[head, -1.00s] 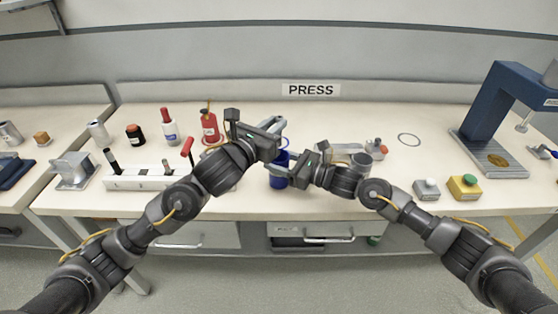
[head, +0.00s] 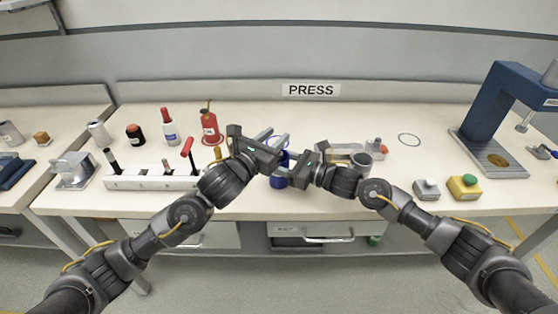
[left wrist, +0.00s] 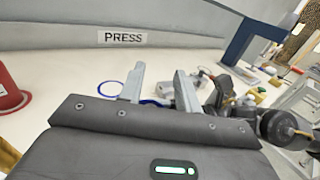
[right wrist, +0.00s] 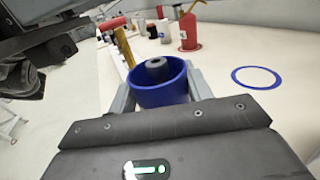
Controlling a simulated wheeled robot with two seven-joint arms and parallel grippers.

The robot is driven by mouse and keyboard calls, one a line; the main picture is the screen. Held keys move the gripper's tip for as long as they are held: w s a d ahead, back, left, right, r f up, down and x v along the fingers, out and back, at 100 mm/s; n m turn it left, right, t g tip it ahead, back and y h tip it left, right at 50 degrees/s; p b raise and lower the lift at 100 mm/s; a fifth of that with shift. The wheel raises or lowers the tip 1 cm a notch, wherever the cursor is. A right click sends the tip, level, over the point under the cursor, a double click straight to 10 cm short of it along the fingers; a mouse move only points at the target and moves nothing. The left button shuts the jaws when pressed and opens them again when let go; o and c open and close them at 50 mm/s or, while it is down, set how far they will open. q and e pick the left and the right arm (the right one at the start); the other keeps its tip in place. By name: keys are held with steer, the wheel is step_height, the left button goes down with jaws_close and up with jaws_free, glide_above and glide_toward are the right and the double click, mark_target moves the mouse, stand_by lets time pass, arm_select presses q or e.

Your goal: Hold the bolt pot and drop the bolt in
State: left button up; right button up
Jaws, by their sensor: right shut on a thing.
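The blue bolt pot (head: 279,182) stands upright at the middle of the bench, partly hidden by my grippers. My right gripper (right wrist: 160,92) is shut on it, with one finger on each side. A dark grey bolt (right wrist: 157,68) with a round, hollow-looking end shows inside the pot's rim (right wrist: 145,98) in the right wrist view. My left gripper (head: 273,138) is above and just behind the pot. Its fingers (left wrist: 158,88) are apart with nothing seen between them. A bit of blue rim shows between them in the left wrist view.
A blue ring outline (right wrist: 257,77) lies on the bench behind the pot. A red bottle (head: 210,125) and a white rack with a red-handled tool (head: 187,150) stand to the left. A blue press (head: 495,105) and button boxes (head: 464,187) are at the right.

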arm_select(q)
steer(key=shift+o, duration=0.8)
steer(key=v, duration=1.2)
arm_select(e)
steer(key=o, duration=1)
steer(key=v, duration=1.2)
